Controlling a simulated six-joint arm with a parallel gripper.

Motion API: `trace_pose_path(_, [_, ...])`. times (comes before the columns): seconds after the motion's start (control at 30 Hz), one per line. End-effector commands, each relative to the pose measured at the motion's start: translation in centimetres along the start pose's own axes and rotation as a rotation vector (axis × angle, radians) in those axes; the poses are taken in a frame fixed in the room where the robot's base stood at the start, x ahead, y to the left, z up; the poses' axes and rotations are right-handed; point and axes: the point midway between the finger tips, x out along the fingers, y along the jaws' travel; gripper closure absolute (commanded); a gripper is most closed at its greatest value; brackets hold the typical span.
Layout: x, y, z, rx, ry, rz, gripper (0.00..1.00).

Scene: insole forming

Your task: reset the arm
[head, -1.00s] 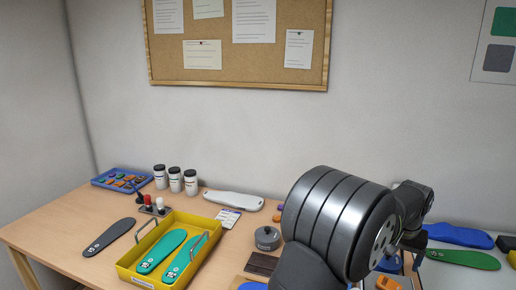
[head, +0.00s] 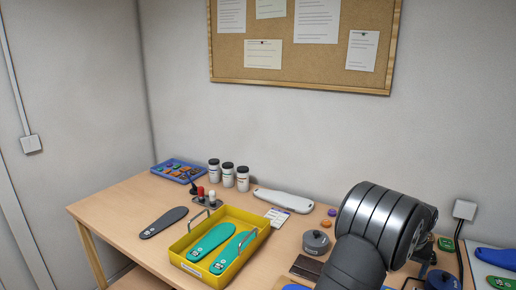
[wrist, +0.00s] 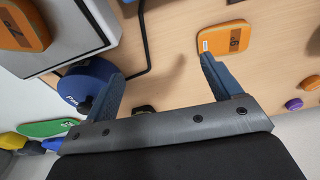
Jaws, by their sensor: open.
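My gripper (wrist: 161,95) shows in the wrist view with its two blue-grey fingers spread wide apart and nothing between them. It hangs above the wooden table (wrist: 185,70). In the head view my dark arm covers the right part of the table, and the fingers are hidden behind it.
A yellow tray (head: 187,264) holds two teal insoles (head: 211,242). A dark grey insole (head: 163,222) lies left of it. A grey round pot (head: 316,243) stands near my arm. In the wrist view, an orange block (wrist: 225,38) and a blue round object (wrist: 88,82) lie near the fingers.

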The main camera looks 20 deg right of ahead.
Motion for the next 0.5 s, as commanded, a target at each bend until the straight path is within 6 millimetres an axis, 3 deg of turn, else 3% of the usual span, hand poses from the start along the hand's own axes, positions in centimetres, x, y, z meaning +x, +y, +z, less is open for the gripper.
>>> trace_pose_path(0.2, [3.4,0.0,0.6,0.001,-0.002,-0.001,0.17])
trace_pose_path(0.5, [4.9,0.1,0.8,0.000,0.000,0.000,0.17])
